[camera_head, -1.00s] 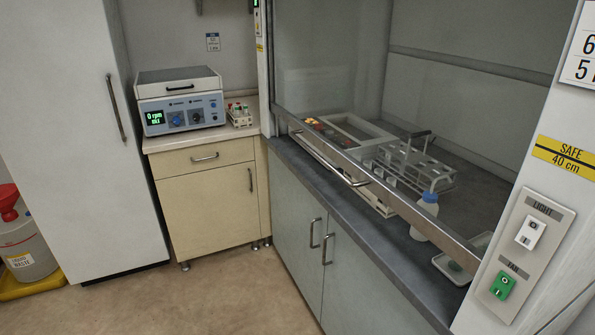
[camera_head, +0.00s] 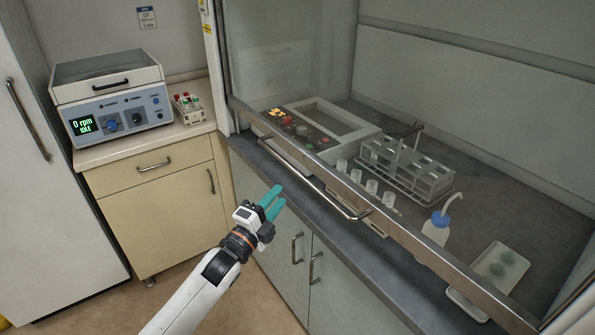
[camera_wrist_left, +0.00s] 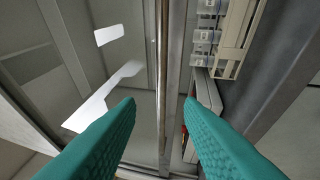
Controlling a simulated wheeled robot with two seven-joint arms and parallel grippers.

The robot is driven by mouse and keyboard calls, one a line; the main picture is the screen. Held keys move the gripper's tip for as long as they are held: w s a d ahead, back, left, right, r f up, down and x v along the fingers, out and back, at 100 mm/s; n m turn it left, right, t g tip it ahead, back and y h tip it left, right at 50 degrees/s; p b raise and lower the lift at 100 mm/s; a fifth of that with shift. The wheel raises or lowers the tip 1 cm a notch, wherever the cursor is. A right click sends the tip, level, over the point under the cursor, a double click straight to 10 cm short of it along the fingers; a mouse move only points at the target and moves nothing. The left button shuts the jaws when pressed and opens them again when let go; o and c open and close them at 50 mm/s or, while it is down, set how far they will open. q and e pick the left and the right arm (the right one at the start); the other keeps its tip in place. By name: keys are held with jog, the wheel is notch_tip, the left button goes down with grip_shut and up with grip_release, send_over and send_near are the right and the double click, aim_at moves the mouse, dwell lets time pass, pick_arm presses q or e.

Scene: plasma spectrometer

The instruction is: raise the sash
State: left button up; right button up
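The sash is a clear pane (camera_head: 310,85) with a metal bottom rail (camera_head: 415,245) slanting across the fume hood front, low over the worktop. A bar handle (camera_head: 318,186) is fixed to the rail. My left gripper (camera_head: 280,195), with teal fingers, is in front of the hood, left of the handle and apart from it in the head view. In the left wrist view its fingers (camera_wrist_left: 160,102) are spread, nothing is held, and a long thin metal bar (camera_wrist_left: 163,70) runs through the gap between them. I cannot tell its distance. My right gripper is out of view.
Inside the hood are an instrument with buttons (camera_head: 328,120), a tube rack (camera_head: 415,172), several small cups (camera_head: 372,187), a wash bottle (camera_head: 436,230) and a white tray (camera_head: 470,305). A centrifuge (camera_head: 112,100) stands on the left cabinet. The floor below my arm is clear.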

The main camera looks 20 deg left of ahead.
aim_at(297, 171)
pick_arm(q)
jog(key=p+x, duration=0.2)
jog(key=x, duration=0.7)
jog(key=shift+w+a+f, duration=0.1)
jog(key=shift+w, duration=0.5)
grip_shut()
